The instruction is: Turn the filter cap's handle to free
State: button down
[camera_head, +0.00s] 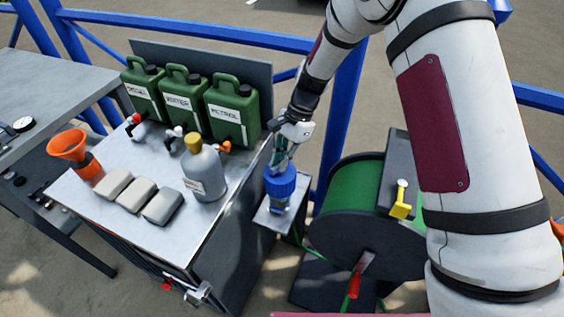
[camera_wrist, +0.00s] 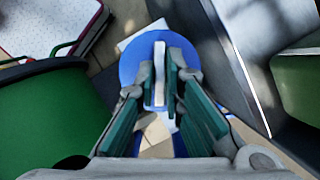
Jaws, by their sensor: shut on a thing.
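The blue filter cap (camera_head: 280,184) sits on top of the filter body, on a small grey stand between the metal bench and the green reel. In the wrist view the round blue cap (camera_wrist: 129,67) lies straight below my gripper, with a pale bar-shaped handle (camera_wrist: 159,72) across its top. My gripper (camera_wrist: 165,85) reaches down from above, its two green-padded fingers on either side of the handle and shut on it. In the head view my gripper (camera_head: 281,160) meets the cap's top, and the handle is hidden there by the fingers.
Green jerrycans (camera_head: 232,112), a grey bottle (camera_head: 204,174) and an orange funnel (camera_head: 68,147) stand on the bench (camera_head: 150,230) at left. A green reel (camera_head: 345,196) with a yellow handle (camera_head: 401,203) stands close at right. Blue rails run behind.

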jog(key=n+h+b, duration=0.1)
jog(key=n, duration=0.2)
jog(key=n+g+h+b, duration=0.1)
jog(key=n, duration=0.1)
jog(key=shift+a+n+b, duration=0.15)
jog(key=shift+n+b, duration=0.2)
jog(key=shift+n, duration=0.05)
dwell(0.4)
jog(key=c, duration=1.7)
grip_release()
jog(key=v, duration=1.2)
jog(key=shift+w, duration=0.2)
